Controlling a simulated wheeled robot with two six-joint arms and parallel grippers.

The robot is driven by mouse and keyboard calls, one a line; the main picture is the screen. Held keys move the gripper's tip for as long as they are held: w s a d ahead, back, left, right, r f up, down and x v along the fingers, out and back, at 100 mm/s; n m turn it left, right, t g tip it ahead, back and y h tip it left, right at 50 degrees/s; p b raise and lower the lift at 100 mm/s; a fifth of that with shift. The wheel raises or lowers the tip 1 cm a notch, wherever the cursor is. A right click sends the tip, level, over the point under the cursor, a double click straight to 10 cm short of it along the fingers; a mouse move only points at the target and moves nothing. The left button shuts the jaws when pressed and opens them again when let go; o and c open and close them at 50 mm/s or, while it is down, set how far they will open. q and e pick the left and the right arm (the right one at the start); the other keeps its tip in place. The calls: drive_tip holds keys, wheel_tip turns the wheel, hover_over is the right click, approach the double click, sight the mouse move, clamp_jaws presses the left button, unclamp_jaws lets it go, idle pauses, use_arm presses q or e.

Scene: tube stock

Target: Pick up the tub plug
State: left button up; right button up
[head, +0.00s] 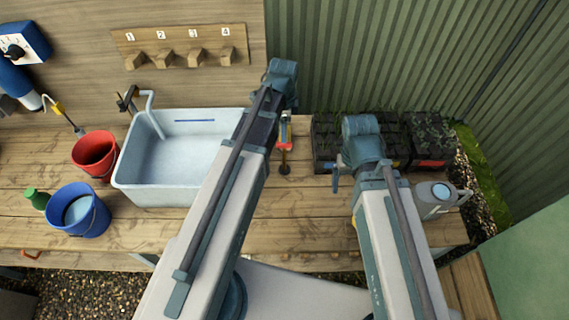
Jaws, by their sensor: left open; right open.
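I cannot make out the tub plug for certain. The white tub (168,175) stands on the bench at left, with a blue strip on its far inner wall and a bent tap over its left rim. A small upright item with a red part and a dark round foot (285,169) stands right of the tub, partly beside my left arm. My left gripper (281,88) is at the end of the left arm, above the back of the bench, its fingers mostly hidden. My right gripper (341,172) is open above the bench before the dark crates, partly hidden by its wrist.
A red bucket (95,152), a blue bucket (78,210) and a green bottle (37,198) stand left of the tub. Dark crates (327,140) and a grey can (433,197) stand at right. Numbered pegs (195,57) are on the back wall.

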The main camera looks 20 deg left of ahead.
sight(285, 147)
use_arm(q)
wheel_tip(285, 147, down, 5)
drive_tip(key=b, duration=0.4)
wheel_tip(285, 147, down, 5)
drive_tip(key=b, duration=0.5)
drive_tip(key=shift+d+f, duration=0.15)
drive_tip(key=shift+f, duration=0.05)
drive_tip(key=shift+r, duration=0.1)
clamp_jaws()
idle(1.0)
